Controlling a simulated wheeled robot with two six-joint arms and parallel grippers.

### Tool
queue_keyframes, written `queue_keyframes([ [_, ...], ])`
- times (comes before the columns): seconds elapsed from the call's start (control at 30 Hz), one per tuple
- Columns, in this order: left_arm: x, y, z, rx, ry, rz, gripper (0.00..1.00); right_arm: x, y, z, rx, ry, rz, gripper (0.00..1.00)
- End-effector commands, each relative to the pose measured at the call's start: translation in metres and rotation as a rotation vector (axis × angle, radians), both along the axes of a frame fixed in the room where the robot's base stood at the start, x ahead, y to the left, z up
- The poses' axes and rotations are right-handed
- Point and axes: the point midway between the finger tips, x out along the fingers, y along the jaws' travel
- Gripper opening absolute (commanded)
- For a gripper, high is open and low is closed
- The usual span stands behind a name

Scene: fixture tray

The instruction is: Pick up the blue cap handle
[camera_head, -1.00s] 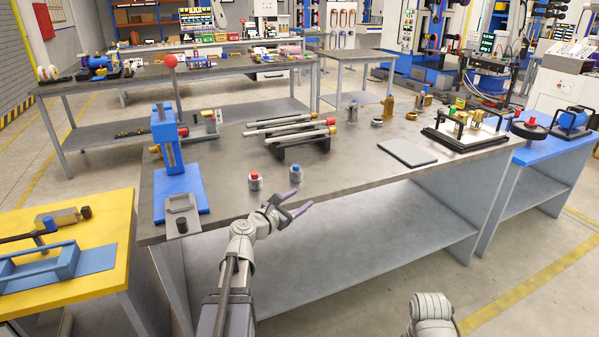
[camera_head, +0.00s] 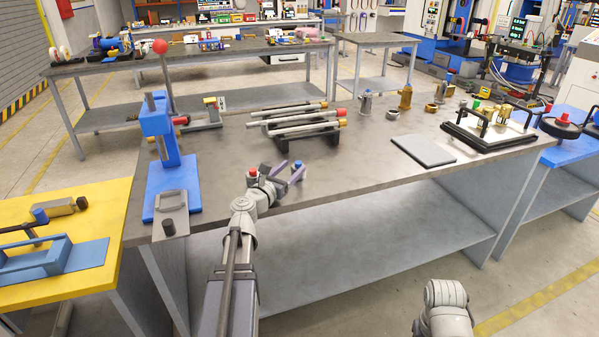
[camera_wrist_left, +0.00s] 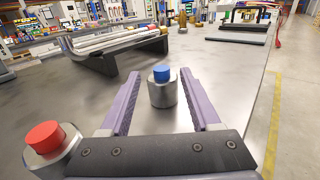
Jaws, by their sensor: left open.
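The blue cap handle, a short grey cylinder with a blue top, stands upright on the grey workbench. Its blue cap (camera_head: 298,165) shows in the head view, with its body mostly hidden by my left gripper (camera_head: 289,170). In the left wrist view the blue cap handle (camera_wrist_left: 162,92) appears between the fingers of my left gripper (camera_wrist_left: 161,76), near their tips, with visible gaps on both sides. The gripper is open and holds nothing. My right gripper is out of view; only part of my right arm shows at the lower right.
A red-capped cylinder (camera_head: 253,171) stands beside my left gripper; it shows at the lower left in the wrist view (camera_wrist_left: 45,140). A rack of rods (camera_head: 300,132) lies behind. A blue press (camera_head: 172,185) stands left. The bench right of the handle is clear up to a grey plate (camera_head: 423,151).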

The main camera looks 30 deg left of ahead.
Motion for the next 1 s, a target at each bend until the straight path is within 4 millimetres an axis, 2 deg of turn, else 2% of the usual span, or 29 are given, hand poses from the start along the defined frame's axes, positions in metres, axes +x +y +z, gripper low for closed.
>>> queue_keyframes([
  [0.13, 0.019, 0.001, 0.0, 0.001, 0.0, -0.001, 0.64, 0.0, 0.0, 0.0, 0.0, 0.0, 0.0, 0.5],
  [0.43, 0.031, -0.001, 0.0, 0.001, 0.0, -0.002, 0.64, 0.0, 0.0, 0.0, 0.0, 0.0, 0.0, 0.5],
  [0.73, 0.071, -0.001, 0.001, 0.001, 0.0, -0.001, 0.64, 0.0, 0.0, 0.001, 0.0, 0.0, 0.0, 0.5],
  [1.0, 0.073, -0.002, 0.001, 0.001, 0.0, 0.0, 0.61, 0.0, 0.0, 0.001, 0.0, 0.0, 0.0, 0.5],
])
